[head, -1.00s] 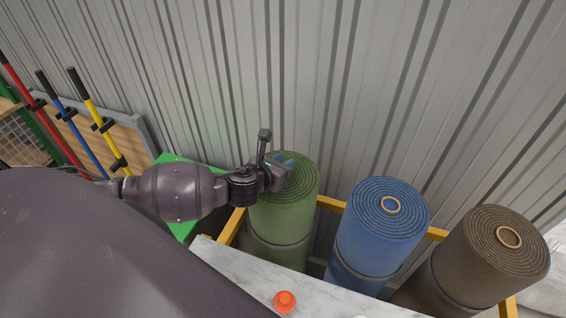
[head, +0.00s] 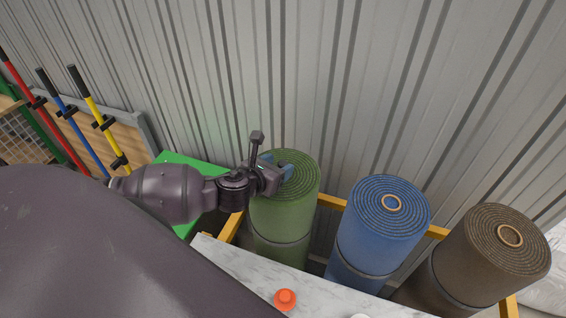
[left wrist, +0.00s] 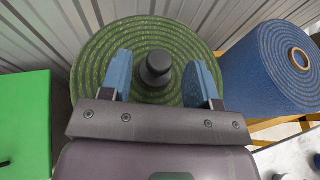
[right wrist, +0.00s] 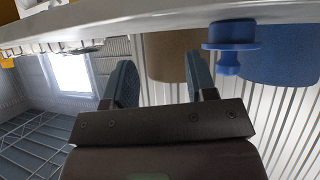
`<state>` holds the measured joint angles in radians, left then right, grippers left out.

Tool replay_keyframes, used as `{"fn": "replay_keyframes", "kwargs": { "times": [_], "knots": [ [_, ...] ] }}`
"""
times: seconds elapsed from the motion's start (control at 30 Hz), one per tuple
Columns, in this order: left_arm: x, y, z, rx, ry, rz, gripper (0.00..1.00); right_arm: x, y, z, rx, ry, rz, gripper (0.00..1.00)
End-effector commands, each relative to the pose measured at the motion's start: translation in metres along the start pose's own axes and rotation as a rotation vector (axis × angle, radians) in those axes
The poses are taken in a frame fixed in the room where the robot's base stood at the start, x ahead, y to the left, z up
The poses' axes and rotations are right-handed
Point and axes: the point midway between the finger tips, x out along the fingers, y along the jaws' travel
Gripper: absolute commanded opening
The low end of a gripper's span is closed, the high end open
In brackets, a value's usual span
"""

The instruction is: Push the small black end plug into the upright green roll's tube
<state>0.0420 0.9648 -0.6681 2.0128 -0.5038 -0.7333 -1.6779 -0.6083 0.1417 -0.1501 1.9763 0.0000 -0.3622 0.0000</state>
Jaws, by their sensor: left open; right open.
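The upright green roll (head: 284,205) stands at the left of the row of rolls. In the left wrist view, the small black end plug (left wrist: 156,68) sits upright at the centre of the green roll's top (left wrist: 115,45). The roll's tube mouth is hidden under it, so I cannot tell how deep it is. My left gripper (head: 279,165) is over the roll's top, with its blue fingers apart on either side of the plug (left wrist: 160,80), and visible gaps to it. My right gripper (right wrist: 160,85) is open and empty, away from the rolls.
A blue roll (head: 375,235) and a brown roll (head: 485,260) stand to the right in a yellow frame (head: 331,201). An orange plug (head: 285,299) lies on the pale marble-like table (head: 240,268). A blue plug (right wrist: 230,45) shows near my right gripper. The corrugated wall (head: 330,80) is close behind.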

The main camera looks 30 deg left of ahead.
Motion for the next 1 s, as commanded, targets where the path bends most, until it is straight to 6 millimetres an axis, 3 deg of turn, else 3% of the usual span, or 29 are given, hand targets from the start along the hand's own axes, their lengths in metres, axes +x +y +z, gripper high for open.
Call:
{"fn": "replay_keyframes", "kwargs": {
  "times": [0.2,0.4,1.0],
  "knots": [
    [-0.042,0.000,-0.001,0.000,0.002,-0.001,0.56,0.001,0.000,0.001,0.000,0.000,0.000,0.51],
    [-0.067,0.000,-0.001,0.000,0.002,-0.001,0.56,0.001,0.000,0.001,0.000,0.001,0.000,0.51],
    [-0.076,0.000,0.000,-0.001,0.000,0.000,0.56,0.002,0.000,0.000,0.000,0.003,0.000,0.51]
  ]
}}
